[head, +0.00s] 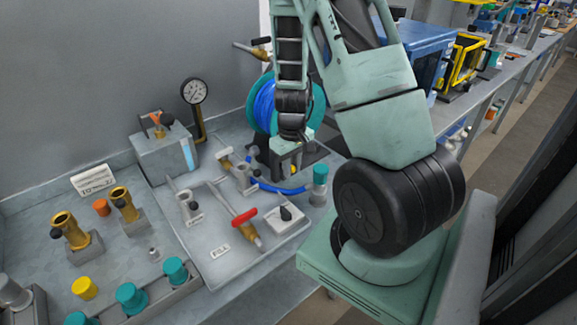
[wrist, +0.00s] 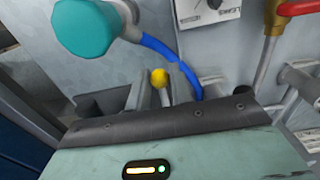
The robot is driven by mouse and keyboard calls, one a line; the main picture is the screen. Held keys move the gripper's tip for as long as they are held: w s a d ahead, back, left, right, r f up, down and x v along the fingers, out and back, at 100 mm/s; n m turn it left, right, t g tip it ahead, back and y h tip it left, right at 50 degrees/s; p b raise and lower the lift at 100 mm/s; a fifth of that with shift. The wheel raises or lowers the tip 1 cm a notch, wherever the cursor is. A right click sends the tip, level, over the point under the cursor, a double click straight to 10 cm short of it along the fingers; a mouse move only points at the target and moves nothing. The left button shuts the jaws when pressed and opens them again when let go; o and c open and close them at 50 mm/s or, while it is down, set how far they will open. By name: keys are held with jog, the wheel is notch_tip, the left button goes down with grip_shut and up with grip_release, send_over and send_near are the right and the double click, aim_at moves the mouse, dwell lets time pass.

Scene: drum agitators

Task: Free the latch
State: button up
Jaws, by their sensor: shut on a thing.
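My gripper (head: 287,172) points down at the bench beside the blue hose reel. In the wrist view its two grey fingers (wrist: 163,92) are closed around a small yellow knob (wrist: 159,77), which seems to be the latch knob. A bit of the yellow knob also shows below the gripper in the head view (head: 293,170). The knob's base and the latch body are hidden by the fingers and the gripper housing, so I cannot tell the latch's position.
The blue hose (wrist: 158,47) runs close to the fingers from a teal cap (wrist: 85,28). A red-handled valve (head: 244,217) and a switch box (head: 285,216) sit on the plate nearby.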

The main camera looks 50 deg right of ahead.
jog(key=shift+s+r, duration=0.1)
jog(key=shift+r, duration=0.55)
jog(key=shift+r+p, duration=0.15)
jog(key=shift+p, duration=0.25)
jog(key=shift+w+r+p, duration=0.15)
jog(key=shift+r+p, duration=0.5)
jog(key=shift+r, duration=0.1)
jog(key=shift+w+r+p, duration=0.1)
jog(key=shift+r+p, duration=0.5)
jog(key=shift+r, duration=0.15)
jog(key=shift+r, duration=0.15)
